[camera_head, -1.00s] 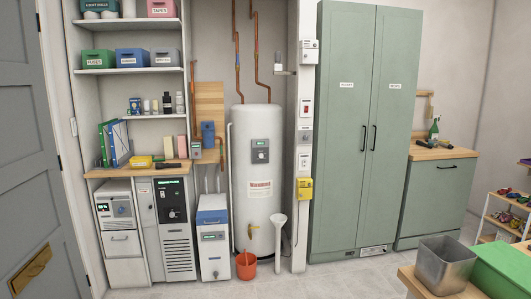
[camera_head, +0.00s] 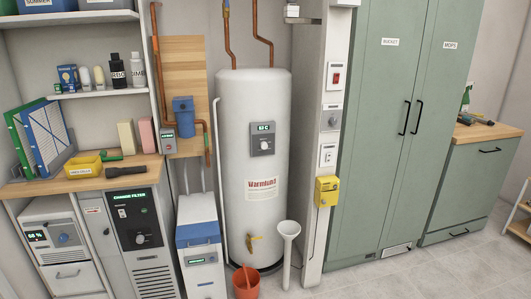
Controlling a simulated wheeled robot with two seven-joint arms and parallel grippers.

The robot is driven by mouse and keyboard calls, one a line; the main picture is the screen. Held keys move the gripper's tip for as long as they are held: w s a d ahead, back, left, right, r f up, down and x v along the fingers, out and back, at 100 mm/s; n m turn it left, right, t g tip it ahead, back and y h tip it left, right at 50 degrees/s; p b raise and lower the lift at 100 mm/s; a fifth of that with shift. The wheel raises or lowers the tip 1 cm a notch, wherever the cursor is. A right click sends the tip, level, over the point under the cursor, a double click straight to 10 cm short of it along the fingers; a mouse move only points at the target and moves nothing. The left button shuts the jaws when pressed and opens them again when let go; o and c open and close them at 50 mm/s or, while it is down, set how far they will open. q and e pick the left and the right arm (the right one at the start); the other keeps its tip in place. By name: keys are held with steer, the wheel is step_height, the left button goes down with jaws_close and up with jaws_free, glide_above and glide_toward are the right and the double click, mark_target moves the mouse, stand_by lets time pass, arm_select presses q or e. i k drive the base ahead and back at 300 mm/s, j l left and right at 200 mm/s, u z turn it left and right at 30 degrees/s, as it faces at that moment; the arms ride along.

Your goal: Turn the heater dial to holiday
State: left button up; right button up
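A tall white cylindrical water heater (camera_head: 240,110) stands upright in the middle of the head view. A grey control panel (camera_head: 263,139) is fixed to its front, with a small lit display at the top and a dark dial (camera_head: 264,146) below it. The marks around the dial are too small to read, so its setting cannot be told. A label with red lettering (camera_head: 261,189) sits below the panel. Neither of my grippers shows in the view.
A red bucket (camera_head: 246,284) and a white funnel-topped pipe (camera_head: 288,232) stand on the floor before the heater. A post with switches and a yellow box (camera_head: 327,191) is on its right, then a green cabinet (camera_head: 390,130). A blue-topped white unit (camera_head: 199,240) is on its left.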

mark_target(264, 145)
steer(key=i+j, duration=0.25)
steer(key=i, duration=0.15)
steer(key=i+j, duration=0.2)
steer(key=i, duration=0.15)
steer(key=i+z, duration=0.05)
